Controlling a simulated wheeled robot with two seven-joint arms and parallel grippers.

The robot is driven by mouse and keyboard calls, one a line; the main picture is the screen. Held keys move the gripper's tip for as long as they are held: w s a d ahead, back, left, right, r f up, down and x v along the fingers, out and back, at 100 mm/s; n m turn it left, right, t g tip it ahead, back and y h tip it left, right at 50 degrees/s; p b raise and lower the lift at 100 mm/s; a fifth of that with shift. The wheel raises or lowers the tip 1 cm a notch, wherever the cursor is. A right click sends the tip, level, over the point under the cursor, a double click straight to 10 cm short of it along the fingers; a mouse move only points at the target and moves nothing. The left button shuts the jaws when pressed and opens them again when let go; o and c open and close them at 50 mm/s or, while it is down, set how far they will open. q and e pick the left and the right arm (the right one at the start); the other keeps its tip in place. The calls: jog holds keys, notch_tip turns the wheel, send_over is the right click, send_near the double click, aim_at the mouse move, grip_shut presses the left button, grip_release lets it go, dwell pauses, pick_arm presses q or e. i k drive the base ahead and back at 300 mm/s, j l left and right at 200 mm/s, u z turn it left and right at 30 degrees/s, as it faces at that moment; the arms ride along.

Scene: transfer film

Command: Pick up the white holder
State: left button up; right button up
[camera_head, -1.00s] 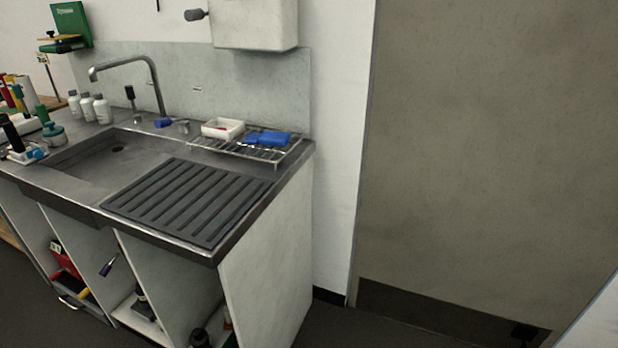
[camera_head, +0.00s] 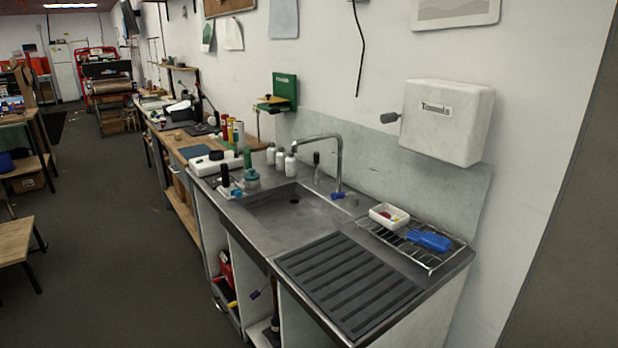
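No thing is marked clearly as the white holder. A small white open box (camera_head: 389,218) with something red inside stands on the wire rack (camera_head: 428,264) at the right end of the sink counter. A white piece with a dark opening on top (camera_head: 213,165) lies at the counter's left end. A small light stand (camera_head: 229,192) with a black-handled tool and a blue part is just in front of it. Neither of my grippers is in view.
The sink basin (camera_head: 280,215) and ridged drainboard (camera_head: 345,285) are empty. A blue object (camera_head: 428,240) lies on the rack beside the box. White bottles (camera_head: 281,160) stand behind the basin near the tap (camera_head: 338,165). Open floor (camera_head: 120,250) lies left, with a wooden stool (camera_head: 15,240).

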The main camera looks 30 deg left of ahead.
aim_at(225, 191)
jog(key=u, duration=1.4)
jog(key=i+z, duration=0.1)
jog(key=z, duration=0.65)
jog(key=i+j+z, duration=0.3)
jog(key=j, duration=0.15)
jog(key=j+z, duration=0.3)
jog(key=j, duration=0.15)
jog(key=i+j+z, duration=0.15)
jog(key=j+z, duration=0.2)
jog(key=j, duration=0.15)
jog(key=j+z, duration=0.3)
jog(key=j, duration=0.25)
jog(key=i, duration=0.05)
